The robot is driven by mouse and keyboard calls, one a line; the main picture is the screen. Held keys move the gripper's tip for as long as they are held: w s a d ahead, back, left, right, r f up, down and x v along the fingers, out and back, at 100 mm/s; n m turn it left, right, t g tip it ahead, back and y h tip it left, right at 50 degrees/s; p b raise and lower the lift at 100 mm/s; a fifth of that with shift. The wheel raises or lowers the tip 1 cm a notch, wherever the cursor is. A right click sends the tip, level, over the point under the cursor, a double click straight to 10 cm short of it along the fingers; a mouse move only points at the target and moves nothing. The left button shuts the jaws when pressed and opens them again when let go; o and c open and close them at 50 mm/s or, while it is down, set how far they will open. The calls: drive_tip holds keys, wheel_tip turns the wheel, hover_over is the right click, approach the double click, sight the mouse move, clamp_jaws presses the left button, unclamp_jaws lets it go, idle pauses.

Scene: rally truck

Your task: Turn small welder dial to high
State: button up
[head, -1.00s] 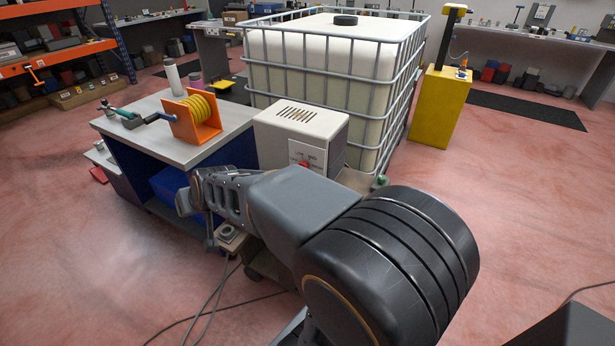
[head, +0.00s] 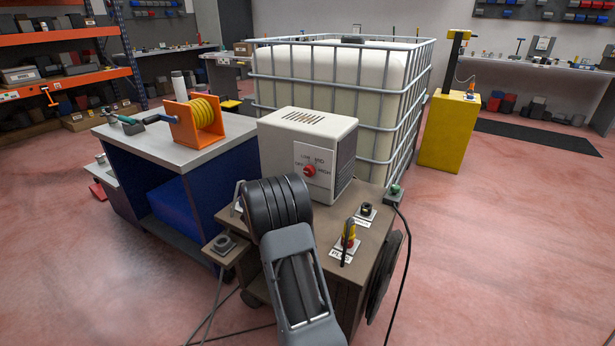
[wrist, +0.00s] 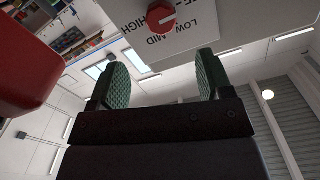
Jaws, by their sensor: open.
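The welder (head: 330,140) is a white box with a vented top on a brown cart (head: 378,207). Its red dial (head: 309,170) is on the front panel, with OFF, LOW, MID and HIGH printed around it. In the wrist view the dial (wrist: 159,27) shows upside down with a pale mark across it; I cannot tell which label it points to. My gripper (wrist: 161,76) is open and empty, its green pads apart, with the dial beyond and roughly between them. In the head view I cannot make out the gripper.
A black cable hangs at the cart's right. A caged white tank (head: 340,80) stands behind, a workbench (head: 158,143) at left. A blurred red object (wrist: 35,65) fills the wrist view's left edge. Floor at right is clear.

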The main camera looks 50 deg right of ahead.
sight(308, 172)
drive_tip(key=b+x, duration=0.1)
drive_tip(key=x, duration=1)
drive_tip(key=c, duration=0.9)
